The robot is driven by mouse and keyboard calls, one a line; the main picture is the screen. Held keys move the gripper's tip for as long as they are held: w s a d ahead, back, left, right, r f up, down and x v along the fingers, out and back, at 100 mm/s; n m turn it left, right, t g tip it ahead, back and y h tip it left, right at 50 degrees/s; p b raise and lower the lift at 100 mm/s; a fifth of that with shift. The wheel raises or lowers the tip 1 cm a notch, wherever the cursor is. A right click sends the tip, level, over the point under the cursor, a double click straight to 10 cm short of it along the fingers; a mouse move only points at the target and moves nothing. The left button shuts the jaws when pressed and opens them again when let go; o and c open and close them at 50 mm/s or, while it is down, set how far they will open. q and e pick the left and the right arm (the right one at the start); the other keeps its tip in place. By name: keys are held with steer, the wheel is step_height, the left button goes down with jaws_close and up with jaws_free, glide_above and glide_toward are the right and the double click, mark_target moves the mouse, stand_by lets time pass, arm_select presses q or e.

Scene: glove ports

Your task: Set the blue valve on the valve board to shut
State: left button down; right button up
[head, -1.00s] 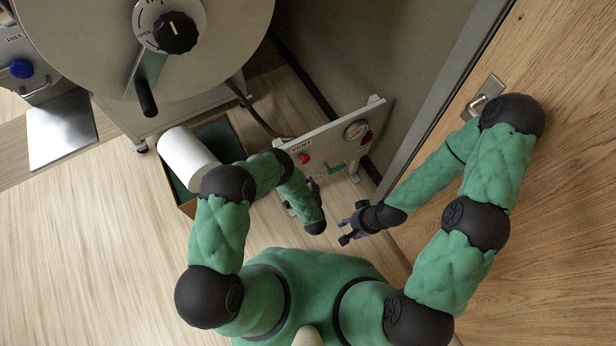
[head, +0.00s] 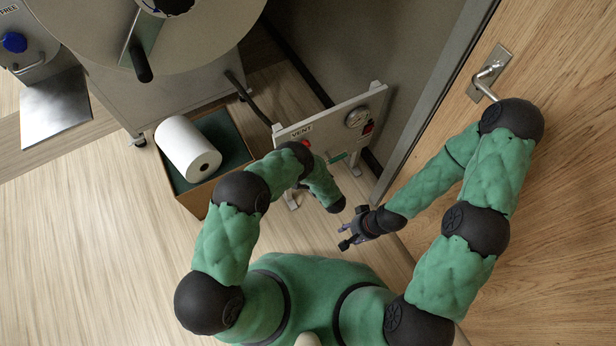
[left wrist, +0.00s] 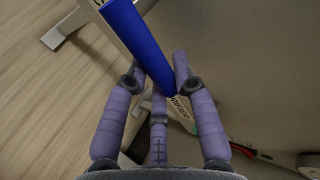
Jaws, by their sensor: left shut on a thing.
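The valve board (head: 325,118) is a pale upright panel marked VENT, ahead of me in the head view. The blue valve's handle (left wrist: 139,40) is a long blue bar in the left wrist view, slanting down between my left fingers. My left gripper (left wrist: 155,68) is shut on this handle. In the head view my left arm hides that gripper and the blue valve. I cannot read the valve's setting. My right gripper (head: 350,228) is open and empty, in front of the board and apart from it.
The board also bears a gauge (head: 357,117) and a red part (head: 305,143). An open box (head: 222,128) with a white roll (head: 188,149) stands left of it. A large drum (head: 150,35) is at upper left. A wooden door (head: 555,75) with a handle (head: 490,72) is at right.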

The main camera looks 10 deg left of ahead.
stand_by(0.3)
arm_select(q)
steer(key=c, duration=1)
jaws_free()
steer(key=shift+r, duration=5)
